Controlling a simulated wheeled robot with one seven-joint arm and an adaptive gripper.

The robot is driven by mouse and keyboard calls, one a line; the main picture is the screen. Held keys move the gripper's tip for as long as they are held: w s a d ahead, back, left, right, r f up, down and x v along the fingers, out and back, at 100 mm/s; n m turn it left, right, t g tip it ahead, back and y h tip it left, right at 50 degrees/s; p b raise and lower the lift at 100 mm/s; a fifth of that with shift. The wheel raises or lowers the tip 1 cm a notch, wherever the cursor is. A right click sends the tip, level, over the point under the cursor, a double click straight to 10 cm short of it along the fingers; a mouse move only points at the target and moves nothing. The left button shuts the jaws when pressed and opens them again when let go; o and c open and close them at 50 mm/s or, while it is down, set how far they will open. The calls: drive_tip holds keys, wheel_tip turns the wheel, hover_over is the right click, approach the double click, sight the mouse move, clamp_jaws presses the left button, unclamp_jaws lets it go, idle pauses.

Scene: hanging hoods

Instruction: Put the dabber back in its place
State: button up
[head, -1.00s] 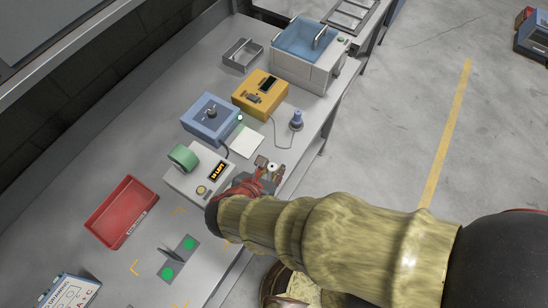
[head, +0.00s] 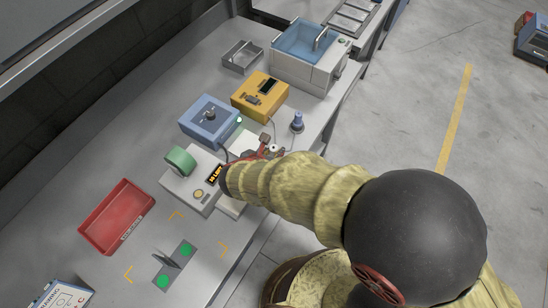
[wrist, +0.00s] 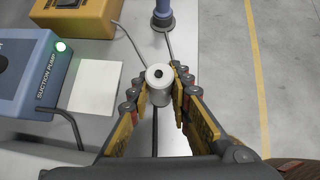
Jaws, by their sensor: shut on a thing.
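My gripper (wrist: 160,88) is shut on a white cylinder (wrist: 160,92), apparently the dabber, with a dark round spot in its top. The cylinder also shows small and partly hidden in the head view (head: 273,148), at the end of my arm. The same blue piece (head: 297,121) stands near the table's right edge in the head view. I cannot tell which spot is the dabber's place.
Left of my gripper are a white pad (wrist: 95,87) and the blue suction pump box (wrist: 25,75). A yellow box (head: 260,96) stands behind. A white box with a green roll (head: 180,161), a red tray (head: 117,217) and a green-dotted plate (head: 163,281) are on the table. Cables cross the tabletop.

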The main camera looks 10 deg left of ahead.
drive_tip(key=shift+w+f, duration=0.3)
drive_tip(key=shift+f, duration=0.1)
drive_tip(key=shift+w+f+b, duration=0.2)
drive_tip(key=shift+f+b, duration=0.55)
drive_tip(key=shift+f, duration=0.95)
drive_tip(key=shift+f, duration=0.1)
drive_tip(key=o, duration=0.9)
drive_tip(key=p+v, duration=0.3)
drive_tip(key=v, duration=0.9)
